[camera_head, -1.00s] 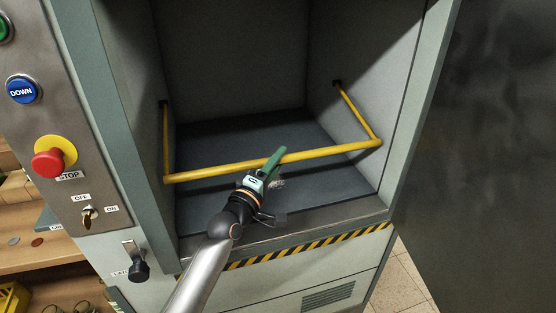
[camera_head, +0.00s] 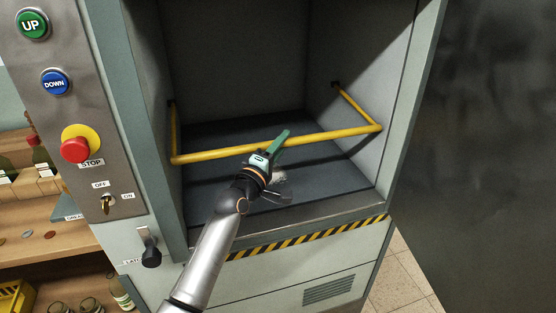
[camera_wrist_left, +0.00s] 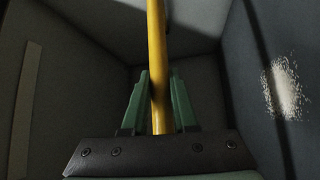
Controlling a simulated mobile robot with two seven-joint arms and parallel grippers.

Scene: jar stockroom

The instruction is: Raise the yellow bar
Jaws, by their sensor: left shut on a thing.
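The yellow bar (camera_head: 325,138) is a U-shaped bar hinged at both side walls of the lift's open cabin. Its front length crosses the cabin opening low, above the dark floor, with its right end higher in the picture. My left gripper (camera_head: 274,146) is shut on the bar near its middle. In the left wrist view the bar (camera_wrist_left: 157,50) runs between the two green fingers of the left gripper (camera_wrist_left: 158,100). My right gripper is in neither view.
The cabin floor (camera_head: 320,180) holds a pale spill (camera_head: 279,176). A striped sill edge (camera_head: 310,236) runs below. The control panel at left has a red stop button (camera_head: 75,149), a green UP button (camera_head: 32,25), a key switch (camera_head: 107,204) and a latch (camera_head: 149,250) below.

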